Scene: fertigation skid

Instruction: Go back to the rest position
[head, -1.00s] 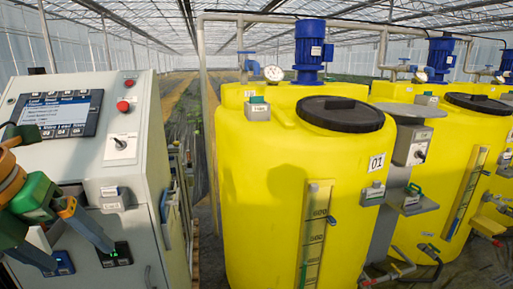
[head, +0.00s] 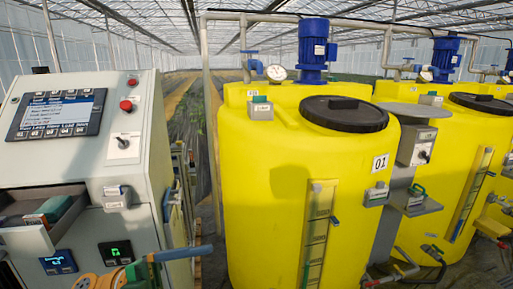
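My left gripper (head: 182,254) shows at the bottom left, low in front of the grey control cabinet (head: 150,190). A blue-grey finger points right past the cabinet's lower right edge. Orange and green parts of the arm show at the bottom edge. The rest of the gripper is cut off, so its opening cannot be told, and I see nothing held in it. My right gripper is out of view.
The cabinet carries a screen (head: 58,113), a red button (head: 126,105), a rotary switch (head: 123,143) and a tray (head: 35,240) with dark and green items. Yellow tank 01 (head: 260,190) stands to the right. A narrow aisle lies between.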

